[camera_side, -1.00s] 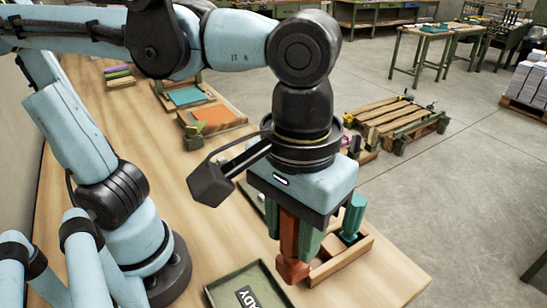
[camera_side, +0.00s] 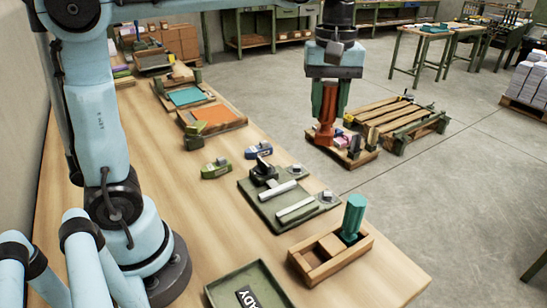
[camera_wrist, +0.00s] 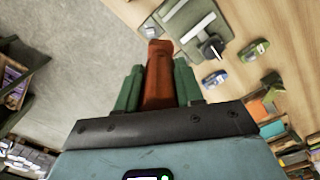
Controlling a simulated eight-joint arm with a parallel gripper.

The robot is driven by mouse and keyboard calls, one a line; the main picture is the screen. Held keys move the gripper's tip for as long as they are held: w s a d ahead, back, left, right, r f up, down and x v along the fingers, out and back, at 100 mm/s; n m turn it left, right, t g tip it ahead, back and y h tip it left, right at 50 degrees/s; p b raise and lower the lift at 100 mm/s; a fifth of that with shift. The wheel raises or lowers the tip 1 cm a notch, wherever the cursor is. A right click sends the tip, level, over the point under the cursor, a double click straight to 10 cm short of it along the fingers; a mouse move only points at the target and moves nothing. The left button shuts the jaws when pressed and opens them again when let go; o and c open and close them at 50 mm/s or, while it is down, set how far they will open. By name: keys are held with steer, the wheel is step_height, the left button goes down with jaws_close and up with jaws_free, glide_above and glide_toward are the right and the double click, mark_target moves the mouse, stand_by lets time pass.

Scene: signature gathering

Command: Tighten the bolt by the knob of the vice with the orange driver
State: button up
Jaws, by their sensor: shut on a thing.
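My gripper (camera_side: 328,112) is shut on the orange driver (camera_side: 325,133), whose handle is between the green fingers. It hangs roughly upright in the side view, beyond the vice and to its right. The driver (camera_wrist: 158,75) also shows between the fingers in the wrist view. The vice (camera_side: 262,174) is black and sits on a green plate (camera_side: 262,208) with two pale bars. Small grey bolt-like pieces (camera_side: 326,197) and (camera_side: 297,169) are at the plate's right side. Which is nearest the knob is hard to tell. The plate (camera_wrist: 185,22) is at the top of the wrist view.
A wooden box (camera_side: 318,270) holding an upright teal driver (camera_side: 354,216) stands at the front right. A green tray (camera_side: 225,293) is at the front edge. Free table lies left of the plate.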

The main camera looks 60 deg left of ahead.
steer(key=w+a+n, duration=0.3)
steer(key=a, duration=0.9)
steer(key=shift+d+f, duration=0.1)
steer(key=shift+f, duration=8.05)
steer(key=m, duration=0.6)
steer(key=shift+s+m, duration=0.1)
steer(key=shift+m, duration=0.2)
steer(key=m, duration=0.6)
steer(key=shift+r, duration=0.1)
steer(key=shift+n, duration=0.6)
steer(key=shift+r, duration=2.3)
